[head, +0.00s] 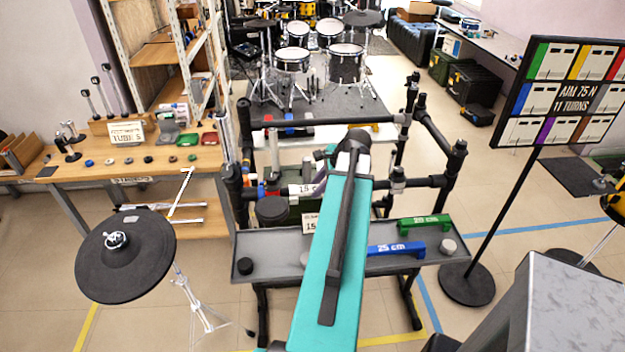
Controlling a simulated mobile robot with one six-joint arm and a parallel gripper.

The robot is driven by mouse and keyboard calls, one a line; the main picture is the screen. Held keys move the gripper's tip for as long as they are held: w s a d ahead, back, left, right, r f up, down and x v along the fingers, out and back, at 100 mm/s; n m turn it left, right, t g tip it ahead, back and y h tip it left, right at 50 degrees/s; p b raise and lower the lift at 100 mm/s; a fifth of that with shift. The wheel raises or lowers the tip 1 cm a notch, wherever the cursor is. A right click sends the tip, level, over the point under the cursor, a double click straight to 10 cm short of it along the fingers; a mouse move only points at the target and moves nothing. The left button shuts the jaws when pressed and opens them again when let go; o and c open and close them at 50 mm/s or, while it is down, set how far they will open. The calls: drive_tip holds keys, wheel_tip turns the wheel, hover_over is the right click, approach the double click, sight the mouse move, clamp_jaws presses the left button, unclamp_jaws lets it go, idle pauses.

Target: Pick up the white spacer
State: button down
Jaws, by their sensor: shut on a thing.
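A short pale grey-white cylinder (448,246) stands at the right end of the grey tray (285,265). A pale round piece (305,258) shows in part on the tray beside my teal arm, which covers the rest of it. I cannot tell which of these is the white spacer. My teal arm link rises through the middle of the view to a dark joint, with a small part of the wrist side showing behind it. My gripper is hidden behind the arm, so its jaws and anything in them do not show.
The tray also bears a black cylinder (245,266), a blue bar (396,249) and a green bar (424,224). A black tube frame (350,122) stands behind it. A black cymbal pad (125,256) is at left, and a sign stand (466,284) at right.

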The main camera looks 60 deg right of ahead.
drive_tip(key=s+a+b, duration=0.3)
drive_tip(key=s+b, duration=0.2)
drive_tip(key=b, duration=0.2)
drive_tip(key=shift+a, duration=0.35)
drive_tip(key=b, duration=0.5)
drive_tip(key=shift+s+a+r+b, duration=0.15)
drive_tip(key=shift+s+b, duration=0.2)
drive_tip(key=shift+s, duration=0.05)
drive_tip(key=s+a+b, duration=0.1)
drive_tip(key=b, duration=0.4)
drive_tip(key=shift+b, duration=0.35)
drive_tip(key=shift+s+a+r+b, duration=0.2)
drive_tip(key=shift+a+r+b, duration=0.1)
drive_tip(key=shift+b, duration=0.6)
